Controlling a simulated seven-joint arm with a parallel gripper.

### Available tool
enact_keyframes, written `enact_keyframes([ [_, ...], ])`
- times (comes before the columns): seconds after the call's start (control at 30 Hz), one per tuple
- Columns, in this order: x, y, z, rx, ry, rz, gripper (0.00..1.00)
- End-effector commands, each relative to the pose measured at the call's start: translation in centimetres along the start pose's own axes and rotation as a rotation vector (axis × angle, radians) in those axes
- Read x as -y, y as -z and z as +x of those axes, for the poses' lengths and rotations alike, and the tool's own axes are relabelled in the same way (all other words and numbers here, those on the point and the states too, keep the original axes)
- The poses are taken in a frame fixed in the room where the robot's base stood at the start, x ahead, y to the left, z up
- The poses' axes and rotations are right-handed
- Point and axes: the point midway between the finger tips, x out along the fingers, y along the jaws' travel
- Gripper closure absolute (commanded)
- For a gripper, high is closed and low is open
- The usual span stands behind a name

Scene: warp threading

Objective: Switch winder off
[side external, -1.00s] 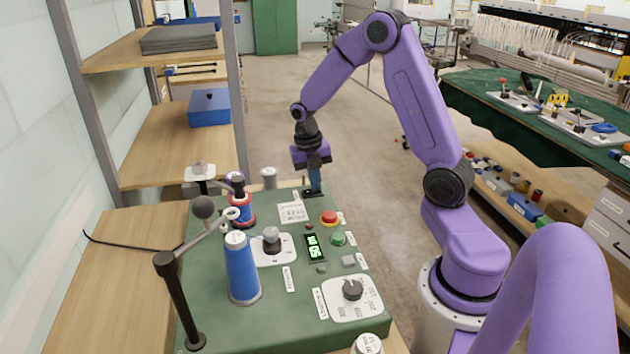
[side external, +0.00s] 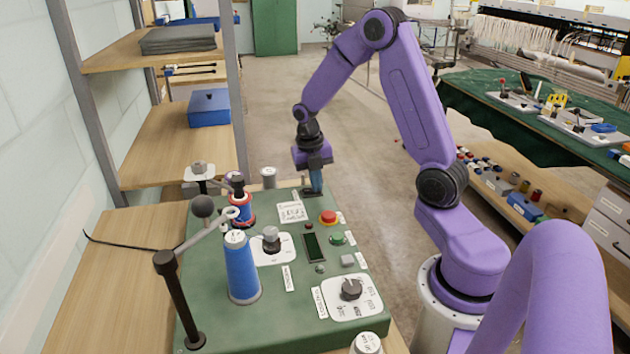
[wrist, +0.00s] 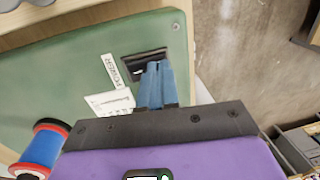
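The winder is a green-topped box (side external: 272,322) with controls, below my arm. Its black power switch (wrist: 143,60) is at the far edge, beside a label reading POWER (wrist: 110,69) in the wrist view. My gripper (side external: 315,190) points down at this switch in the side view. In the wrist view its two blue fingers (wrist: 157,68) are together, with nothing seen between them, and their tips are at the switch, partly covering it. Whether they touch it is hard to tell. The winder's display (side external: 314,246) is dark.
A red button (side external: 328,217), a green button (side external: 338,238) and a dial (side external: 351,288) sit on the panel. A blue thread cone (side external: 241,270), a red-and-blue spool (side external: 243,212) and a guide arm (side external: 178,295) stand at left. Shelves hold a blue box (side external: 209,108).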

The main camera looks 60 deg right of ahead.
Motion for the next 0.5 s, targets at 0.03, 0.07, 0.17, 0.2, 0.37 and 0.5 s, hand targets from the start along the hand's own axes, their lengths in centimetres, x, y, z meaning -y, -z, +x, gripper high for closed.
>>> enact_keyframes([
  [0.03,0.9,0.1,1.2,-0.02,0.02,0.009,1.0],
  [0.07,0.8,0.1,1.1,-0.02,0.02,0.009,1.0],
  [0.17,0.5,0.1,1.1,-0.02,0.02,0.009,1.0],
  [0.2,0.3,0.1,1.0,-0.02,0.02,0.009,1.0],
  [0.37,-0.4,0.2,0.8,-0.02,0.019,0.009,1.0],
  [0.5,-0.7,0.3,0.6,-0.02,0.017,0.007,1.0],
])
